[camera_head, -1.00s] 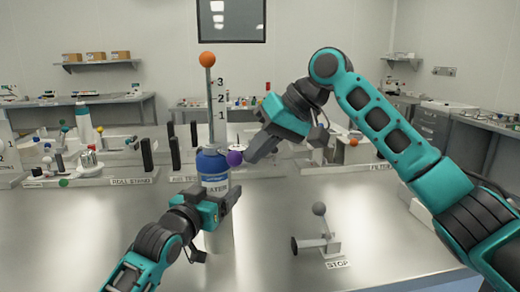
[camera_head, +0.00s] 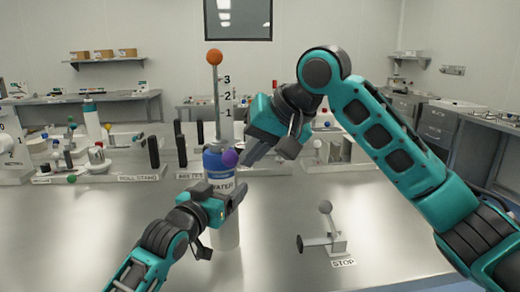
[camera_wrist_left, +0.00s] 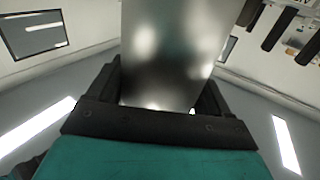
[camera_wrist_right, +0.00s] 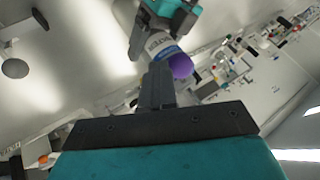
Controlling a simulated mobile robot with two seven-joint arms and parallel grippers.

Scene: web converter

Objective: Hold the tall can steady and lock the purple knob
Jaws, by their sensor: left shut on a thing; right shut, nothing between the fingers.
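The tall can (camera_head: 225,232) stands upright on the bench, with a blue cap and a label reading WATER. A rod topped by an orange ball (camera_head: 214,57) rises from it beside a number scale. The purple knob (camera_head: 230,157) sits on the can's right side near the cap; it also shows in the right wrist view (camera_wrist_right: 181,66). My left gripper (camera_head: 236,196) is shut on the can, and its fingers flank the can's metal body (camera_wrist_left: 168,45) in the left wrist view. My right gripper (camera_head: 246,158) is shut and empty, its fingertips close to the knob; contact cannot be told.
A grey stop lever (camera_head: 325,237) with a ball top stands on the bench to the right, by a STOP label (camera_head: 343,262). Stands and black posts (camera_head: 153,152) line the back of the bench. The bench front is mostly clear.

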